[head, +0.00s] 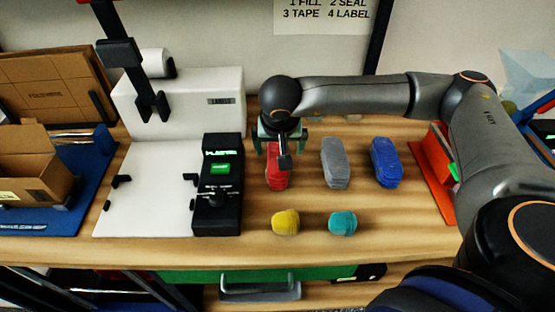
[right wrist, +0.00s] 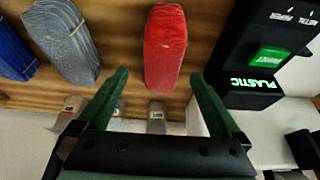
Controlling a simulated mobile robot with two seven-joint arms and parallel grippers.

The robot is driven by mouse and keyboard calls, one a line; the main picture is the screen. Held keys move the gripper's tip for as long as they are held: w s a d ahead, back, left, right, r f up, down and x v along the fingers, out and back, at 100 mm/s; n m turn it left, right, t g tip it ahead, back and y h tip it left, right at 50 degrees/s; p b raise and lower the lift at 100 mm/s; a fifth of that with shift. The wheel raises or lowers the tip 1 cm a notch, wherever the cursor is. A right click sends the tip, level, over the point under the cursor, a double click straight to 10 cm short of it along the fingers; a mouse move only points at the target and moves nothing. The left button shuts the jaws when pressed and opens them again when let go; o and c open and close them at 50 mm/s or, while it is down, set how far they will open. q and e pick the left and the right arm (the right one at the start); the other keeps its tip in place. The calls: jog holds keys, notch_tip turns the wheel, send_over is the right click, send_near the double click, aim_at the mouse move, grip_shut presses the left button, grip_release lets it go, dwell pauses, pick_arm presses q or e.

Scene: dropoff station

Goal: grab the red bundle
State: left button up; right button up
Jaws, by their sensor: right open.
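The red bundle (head: 276,175) lies on the wooden table, just right of the black device, partly hidden by my right gripper in the head view. My right gripper (head: 283,150) is over the far end of the bundle, pointing down. In the right wrist view the red bundle (right wrist: 165,48) lies ahead of the open green fingers (right wrist: 160,85), roughly in line with the gap between them. The gap is empty. My left gripper is in neither view.
A grey bundle (head: 335,163) and a blue bundle (head: 386,163) lie to the right. Yellow (head: 285,222) and teal (head: 342,223) bundles lie nearer the front edge. The black device (head: 218,185) stands close left of the red bundle. An orange-red stand (head: 432,175) is at right.

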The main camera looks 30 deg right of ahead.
jog(key=shift+w+p+x, duration=0.2)
jog(key=shift+p+x, duration=0.15)
jog(key=shift+x, duration=2.75)
jog(key=shift+r, duration=0.2)
jog(key=c, duration=1.5)
